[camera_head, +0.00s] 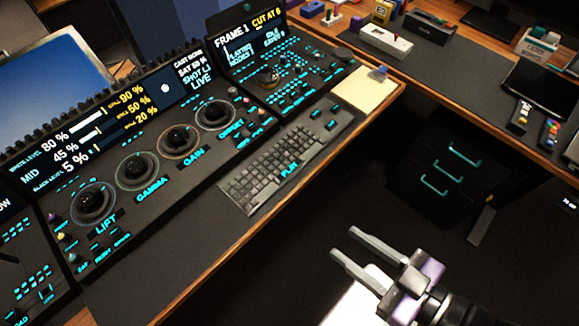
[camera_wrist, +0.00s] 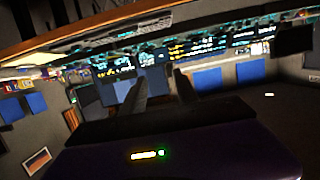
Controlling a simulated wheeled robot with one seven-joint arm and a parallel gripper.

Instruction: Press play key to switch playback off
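A dark keyboard (camera_head: 285,158) lies on the desk in front of the trackball panel. A lit cyan "PLAY" label (camera_head: 291,169) marks a key near its front edge; the key's own outline is too small to make out. A small display (camera_head: 250,38) at the panel's upper right reads "FRAME 1 CUT AT 6", with smaller text that seems to begin "PLAYING". My gripper (camera_head: 343,243) is open and empty, in front of the desk edge and to the lower right of the keyboard, apart from it. Its two fingers (camera_wrist: 158,86) also show, spread apart, in the wrist view.
Trackballs labelled Lift (camera_head: 93,202), Gamma (camera_head: 138,169) and Gain (camera_head: 180,139) stand left of the keyboard. A notepad (camera_head: 366,90) lies beyond its right end. The wooden desk edge (camera_head: 215,262) runs between my gripper and the keyboard. Black drawers (camera_head: 445,170) stand under the desk.

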